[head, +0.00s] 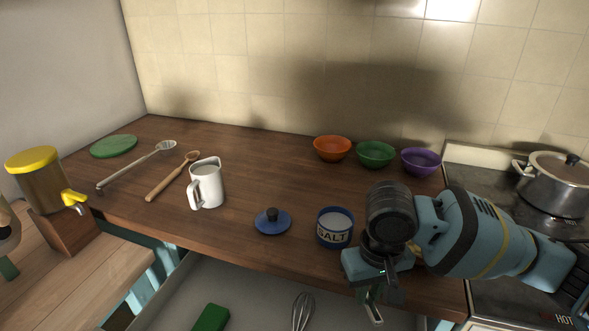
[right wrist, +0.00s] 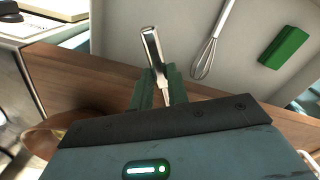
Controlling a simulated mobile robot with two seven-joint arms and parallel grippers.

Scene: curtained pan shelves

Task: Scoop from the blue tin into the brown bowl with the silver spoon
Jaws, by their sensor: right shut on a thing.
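The blue tin (head: 335,238), labelled SALT, stands open on the wooden counter with white contents; its blue lid (head: 272,222) lies to its left. My right gripper (head: 376,288) is just right of the tin, at the counter's front edge. It is shut on a silver handle, which looks like the silver spoon (head: 373,311); the handle also shows between the fingers in the right wrist view (right wrist: 153,48). The spoon's bowl end is hidden. A brown rounded rim (right wrist: 32,140), perhaps the brown bowl, shows partly in the right wrist view. My left gripper is out of view.
Orange (head: 332,149), green (head: 375,155) and purple (head: 421,162) bowls stand at the back. A white mug (head: 206,186), wooden spoon (head: 172,177) and metal ladle (head: 137,166) are left. An open drawer below holds a whisk (head: 302,312). A pot (head: 553,184) sits on the stove.

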